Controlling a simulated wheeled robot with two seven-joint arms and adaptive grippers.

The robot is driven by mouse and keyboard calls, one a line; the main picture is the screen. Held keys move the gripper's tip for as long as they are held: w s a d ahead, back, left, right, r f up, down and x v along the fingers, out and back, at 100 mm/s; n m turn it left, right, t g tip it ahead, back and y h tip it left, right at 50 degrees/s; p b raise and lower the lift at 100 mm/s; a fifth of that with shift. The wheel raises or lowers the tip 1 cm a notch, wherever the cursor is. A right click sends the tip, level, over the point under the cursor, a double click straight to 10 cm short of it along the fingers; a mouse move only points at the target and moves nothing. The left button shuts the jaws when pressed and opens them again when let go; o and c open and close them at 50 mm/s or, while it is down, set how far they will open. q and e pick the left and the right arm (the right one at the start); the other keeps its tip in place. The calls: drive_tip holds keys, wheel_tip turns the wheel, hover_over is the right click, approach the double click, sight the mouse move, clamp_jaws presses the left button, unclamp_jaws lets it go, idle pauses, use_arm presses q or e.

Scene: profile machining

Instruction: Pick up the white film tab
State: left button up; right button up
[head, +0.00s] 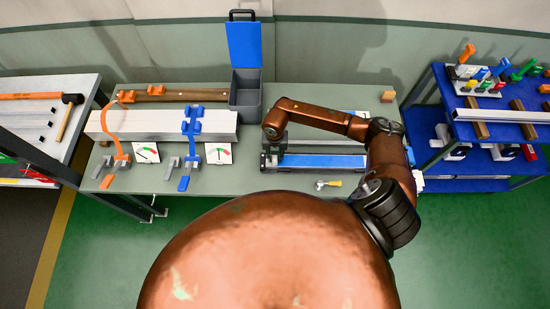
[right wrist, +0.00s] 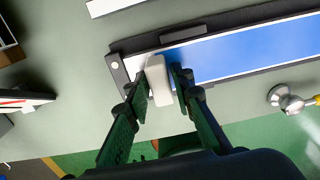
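The white film tab (right wrist: 158,80) is a small pale block at the left end of a blue film strip (right wrist: 250,48) on a long dark-edged fixture, seen in the right wrist view. My right gripper (right wrist: 161,84) has one dark green finger on each side of the tab, very close to it. Whether both fingers press on it cannot be told. In the head view my right gripper (head: 273,154) hangs over the left end of the blue strip (head: 320,161) and hides the tab. My left gripper is not in view.
A small hammer-like tool (head: 328,183) lies in front of the fixture. To the left are a pale profile (head: 150,124) with orange and blue clamps, two gauge cards and a grey bin (head: 246,95) with a blue lid. A blue cart (head: 490,130) stands at the right.

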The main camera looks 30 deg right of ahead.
clamp_jaws()
drive_tip(key=shift+r, duration=0.1)
drive_tip(key=shift+r+b, duration=0.3)
drive_tip(key=shift+r, duration=0.25)
drive_tip(key=s+a+r, duration=0.1)
drive_tip(key=s+r, duration=1.4)
drive_tip(key=r, duration=0.1)
drive_tip(key=shift+r, duration=0.15)
